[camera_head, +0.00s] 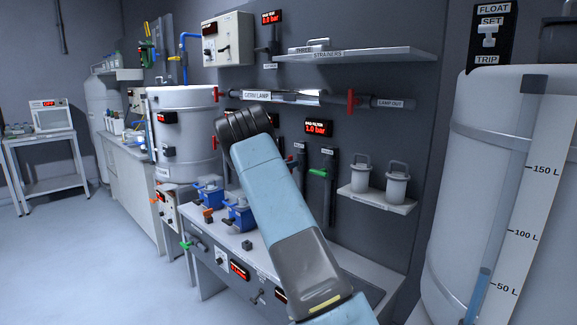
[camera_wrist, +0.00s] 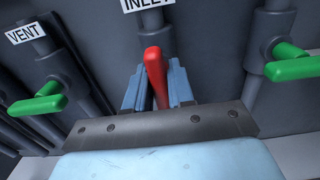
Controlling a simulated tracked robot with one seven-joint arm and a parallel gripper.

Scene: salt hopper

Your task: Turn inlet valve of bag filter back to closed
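In the wrist view a red lever handle (camera_wrist: 154,72) stands under a label reading INLET (camera_wrist: 148,3). The two blue-grey fingers of my gripper (camera_wrist: 157,88) flank it closely, one on each side, and appear shut on it. The lever points towards the camera. The lever's pivot is partly hidden. In the head view my arm hides my gripper and the inlet lever. The bag filter display (camera_head: 318,127) there reads 1.0 bar in red.
In the wrist view green handles stand at left (camera_wrist: 38,104), below a VENT label (camera_wrist: 26,33), and at right (camera_wrist: 292,66). In the head view a strainer shelf (camera_head: 378,199) and a large tank (camera_head: 475,150) stand to the right. A bench (camera_head: 220,235) is below the panel.

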